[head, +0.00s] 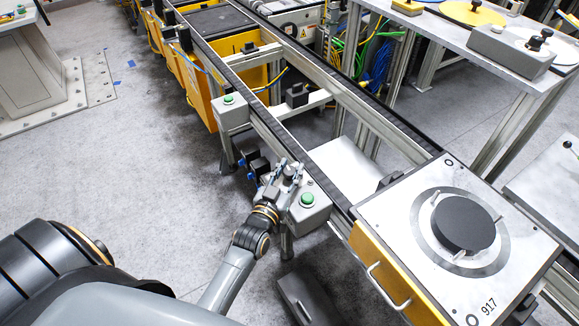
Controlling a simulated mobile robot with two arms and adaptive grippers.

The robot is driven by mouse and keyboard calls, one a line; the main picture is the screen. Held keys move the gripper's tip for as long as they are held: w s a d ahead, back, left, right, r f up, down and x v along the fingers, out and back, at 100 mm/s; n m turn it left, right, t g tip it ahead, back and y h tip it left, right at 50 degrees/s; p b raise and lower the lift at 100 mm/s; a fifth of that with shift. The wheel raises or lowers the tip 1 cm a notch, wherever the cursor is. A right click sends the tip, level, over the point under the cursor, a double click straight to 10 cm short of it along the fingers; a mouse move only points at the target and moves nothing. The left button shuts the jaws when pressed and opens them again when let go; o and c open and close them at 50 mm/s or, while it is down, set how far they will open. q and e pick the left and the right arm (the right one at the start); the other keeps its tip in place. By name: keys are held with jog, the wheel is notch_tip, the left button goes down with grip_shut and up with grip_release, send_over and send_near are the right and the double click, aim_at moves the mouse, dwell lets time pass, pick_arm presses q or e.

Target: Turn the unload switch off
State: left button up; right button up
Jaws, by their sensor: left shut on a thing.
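A grey control box (318,217) with a green button (307,200) stands at the near side of the conveyor, in the middle of the head view. My left gripper (288,168) is at the far left part of this box, beside the green button. Its fingers are closed at the box, on what seems to be the unload switch. The fingers hide the switch, so its position cannot be read. My right gripper is not in view.
The conveyor rails (262,117) run from top left to lower right. A pallet (400,215) marked 917 with a dark clutch disc (463,224) sits at the right. Another grey box (231,113) with a green button stands farther back.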

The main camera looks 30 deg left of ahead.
pick_arm(q)
jog(key=shift+n+y, duration=0.3)
jog(key=shift+y, duration=0.2)
jog(key=shift+r, duration=0.1)
jog(key=o, duration=1.2)
jog(key=shift+c, duration=0.2)
jog(key=shift+s, duration=0.15)
jog(key=s+d, duration=0.1)
jog(key=s, duration=1)
jog(key=shift+s+d, duration=0.3)
